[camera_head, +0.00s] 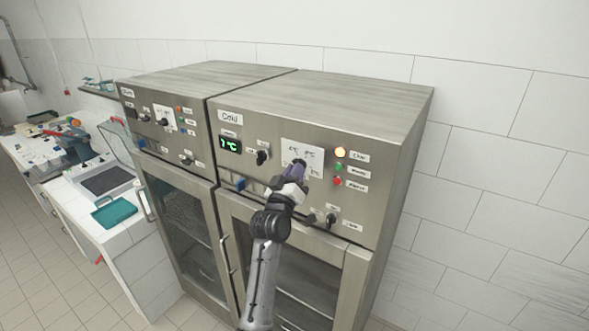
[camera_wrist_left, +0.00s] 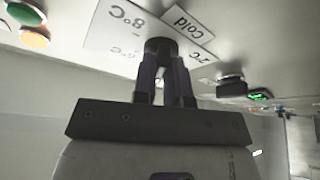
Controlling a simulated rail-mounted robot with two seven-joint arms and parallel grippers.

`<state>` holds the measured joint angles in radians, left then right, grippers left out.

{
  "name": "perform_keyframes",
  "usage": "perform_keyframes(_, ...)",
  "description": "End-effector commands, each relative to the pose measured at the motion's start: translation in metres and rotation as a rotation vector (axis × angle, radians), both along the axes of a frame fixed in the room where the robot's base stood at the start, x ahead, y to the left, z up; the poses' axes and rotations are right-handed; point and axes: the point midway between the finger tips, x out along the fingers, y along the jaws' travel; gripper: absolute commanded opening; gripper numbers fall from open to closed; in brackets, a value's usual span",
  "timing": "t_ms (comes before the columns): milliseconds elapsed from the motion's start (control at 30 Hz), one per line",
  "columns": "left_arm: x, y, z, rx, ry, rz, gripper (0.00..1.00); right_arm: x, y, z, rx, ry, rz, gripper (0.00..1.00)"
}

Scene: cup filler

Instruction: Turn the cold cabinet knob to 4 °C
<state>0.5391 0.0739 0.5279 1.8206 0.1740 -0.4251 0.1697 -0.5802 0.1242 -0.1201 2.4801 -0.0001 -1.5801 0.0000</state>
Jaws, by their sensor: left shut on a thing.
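The cold cabinet (camera_head: 350,95) is a brushed steel unit marked "Cold", with a green display (camera_head: 230,145) that appears to read 7 °C. A white dial plate (camera_head: 311,157) with temperature marks sits on its front panel. My left gripper (camera_head: 299,167) is at the plate, its purple fingers shut on the dark cold cabinet knob (camera_wrist_left: 160,44). In the left wrist view the plate (camera_wrist_left: 112,30) appears upside down, with 8°C, 6°C and 2°C marks around the knob. The fingers hide most of the knob, so its pointer cannot be read. My right gripper is out of view.
Yellow, green and red lamps (camera_head: 339,167) are right of the plate. Other black knobs (camera_head: 262,157) sit on the panel. A similar cabinet (camera_head: 165,90) stands to the left. A counter with a teal tray (camera_head: 113,214) is farther left.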

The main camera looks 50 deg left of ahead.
Motion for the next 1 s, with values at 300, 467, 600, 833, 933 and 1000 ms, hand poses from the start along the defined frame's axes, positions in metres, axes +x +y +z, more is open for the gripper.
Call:
perform_keyframes(300,0.0003,-0.0004,0.0001,-0.035,-0.010,-0.001,0.00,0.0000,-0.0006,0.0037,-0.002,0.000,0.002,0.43)
perform_keyframes(467,0.0003,-0.0003,0.0000,-0.035,-0.011,0.000,0.00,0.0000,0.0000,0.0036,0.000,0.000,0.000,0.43)
perform_keyframes(600,0.0003,-0.0003,0.0000,-0.035,-0.011,0.000,0.00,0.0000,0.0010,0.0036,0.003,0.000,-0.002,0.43)
perform_keyframes(833,0.0001,-0.0001,0.0001,-0.034,-0.010,0.000,0.33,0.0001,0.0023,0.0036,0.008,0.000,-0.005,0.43)
perform_keyframes(933,0.0001,-0.0002,0.0001,-0.034,-0.010,0.000,0.38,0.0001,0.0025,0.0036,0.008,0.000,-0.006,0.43)
perform_keyframes(1000,0.0000,-0.0001,0.0002,-0.034,-0.010,0.000,0.38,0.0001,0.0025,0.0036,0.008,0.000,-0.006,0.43)
